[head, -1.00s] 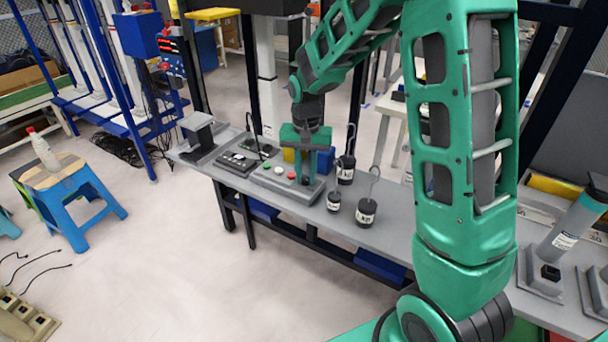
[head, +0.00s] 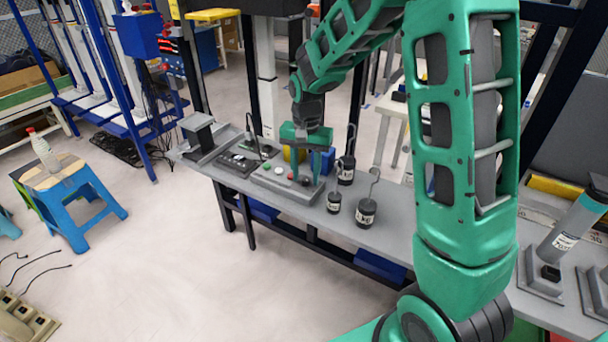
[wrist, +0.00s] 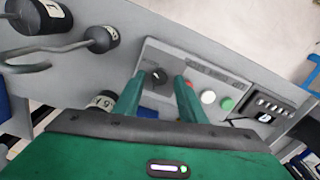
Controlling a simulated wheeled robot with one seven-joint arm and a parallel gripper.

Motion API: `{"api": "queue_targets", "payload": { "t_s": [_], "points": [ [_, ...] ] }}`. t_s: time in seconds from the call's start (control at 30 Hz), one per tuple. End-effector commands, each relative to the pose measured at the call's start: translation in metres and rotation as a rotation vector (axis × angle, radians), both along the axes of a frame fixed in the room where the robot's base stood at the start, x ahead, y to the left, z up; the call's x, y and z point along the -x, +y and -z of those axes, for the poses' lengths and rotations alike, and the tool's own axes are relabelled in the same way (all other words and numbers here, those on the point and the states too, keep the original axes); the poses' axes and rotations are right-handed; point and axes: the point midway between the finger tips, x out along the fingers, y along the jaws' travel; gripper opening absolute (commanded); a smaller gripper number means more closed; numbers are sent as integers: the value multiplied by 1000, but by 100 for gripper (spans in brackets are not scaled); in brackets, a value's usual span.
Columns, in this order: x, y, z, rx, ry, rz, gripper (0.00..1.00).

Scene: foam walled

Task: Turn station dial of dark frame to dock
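In the wrist view a light grey panel (wrist: 178,58) carries a black dial (wrist: 155,76), a white button (wrist: 208,97) and a green button (wrist: 227,104). A red button sits partly behind one finger. My gripper (wrist: 158,100) is open and empty, its fingers to either side of the dial in the picture; contact cannot be told. In the head view my gripper (head: 308,178) points down over this panel (head: 285,191), largely hiding the dial. Label text is unreadable.
Black hooked weights stand just right of the panel, including a small one (head: 334,203) and a larger one (head: 366,214). A grey stand (head: 198,130) is at the bench's far left end. The bench's front strip (head: 395,233) is clear.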

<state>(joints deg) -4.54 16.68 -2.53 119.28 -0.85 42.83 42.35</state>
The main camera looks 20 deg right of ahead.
Motion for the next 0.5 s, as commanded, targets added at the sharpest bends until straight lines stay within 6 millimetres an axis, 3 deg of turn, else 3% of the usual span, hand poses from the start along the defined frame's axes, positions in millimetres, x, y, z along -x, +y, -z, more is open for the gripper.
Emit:
{"api": "queue_targets", "payload": {
  "t_s": [0.27,0.5],
  "points": [
    [1,2,-7,-2,4,-4,39],
    [0,1,-49,-1,0,-3,39]
  ]
}}
